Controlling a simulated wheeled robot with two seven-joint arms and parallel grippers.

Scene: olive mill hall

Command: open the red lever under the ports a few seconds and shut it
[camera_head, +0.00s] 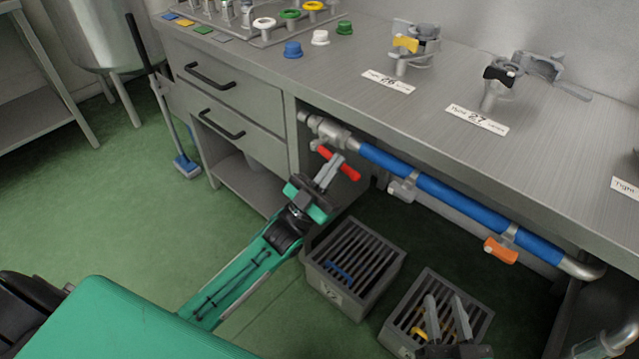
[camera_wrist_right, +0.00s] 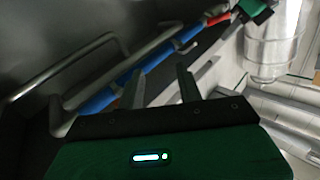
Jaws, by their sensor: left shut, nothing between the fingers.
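The red lever (camera_head: 349,169) hangs under the left end of a blue pipe (camera_head: 435,190), below the bench top. It slants down to the right in the head view. My left gripper (camera_head: 331,167) is shut and empty, with its fingertips at the lever and partly covering it. I cannot tell whether they touch. A red part (camera_wrist_right: 217,19) shows beside green gripper parts at the top of the right wrist view. My right gripper (camera_head: 446,312) is open and empty, low over the right grated crate. Its separated fingers also show in the right wrist view (camera_wrist_right: 162,84).
Two grey grated crates, left (camera_head: 335,297) and right (camera_head: 474,308), stand on the floor below the pipe. An orange handle (camera_head: 501,250) hangs from the pipe's right part. Two ports, with yellow (camera_head: 405,44) and black (camera_head: 498,75) parts, stand on the bench top.

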